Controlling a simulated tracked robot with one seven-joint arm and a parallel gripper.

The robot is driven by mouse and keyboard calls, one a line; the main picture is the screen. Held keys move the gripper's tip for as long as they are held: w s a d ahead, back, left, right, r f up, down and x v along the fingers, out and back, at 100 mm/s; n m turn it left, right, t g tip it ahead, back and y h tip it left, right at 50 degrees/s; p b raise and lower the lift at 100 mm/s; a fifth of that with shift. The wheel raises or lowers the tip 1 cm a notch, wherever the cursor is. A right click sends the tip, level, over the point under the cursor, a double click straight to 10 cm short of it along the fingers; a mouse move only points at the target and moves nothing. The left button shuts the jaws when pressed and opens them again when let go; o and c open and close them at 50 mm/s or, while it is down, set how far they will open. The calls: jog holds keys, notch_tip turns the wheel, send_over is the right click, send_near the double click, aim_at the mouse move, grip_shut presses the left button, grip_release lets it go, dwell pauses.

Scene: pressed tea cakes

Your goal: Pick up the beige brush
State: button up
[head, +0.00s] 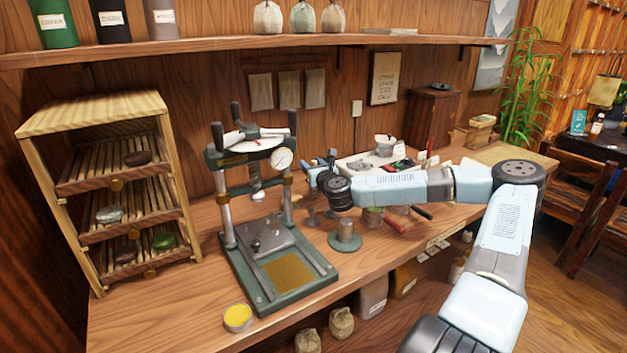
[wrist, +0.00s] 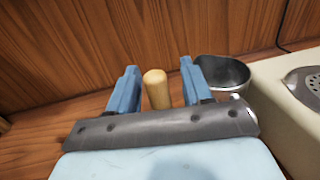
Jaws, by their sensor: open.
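The beige brush (wrist: 157,88) shows in the wrist view as a rounded upright beige end, probably its handle. It stands between the two blue fingers of my gripper (wrist: 159,70), with a visible gap on each side. My gripper is open and holds nothing. The brush's lower part is hidden behind the dark gripper body. In the head view my gripper (head: 322,167) is over the bench, right of the green press. I cannot make out the brush there.
A metal cup (wrist: 222,72) stands close beside the right finger. A pale appliance with a grille (wrist: 283,116) is at the right. The green press (head: 271,262) and a metal weight (head: 345,238) stand on the bench (head: 180,318). A wooden wall rises behind.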

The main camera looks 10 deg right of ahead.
jog(key=shift+c, duration=0.3)
grip_shut()
jog(key=shift+r, duration=0.15)
notch_tip(320, 180, up, 28)
dwell(0.6)
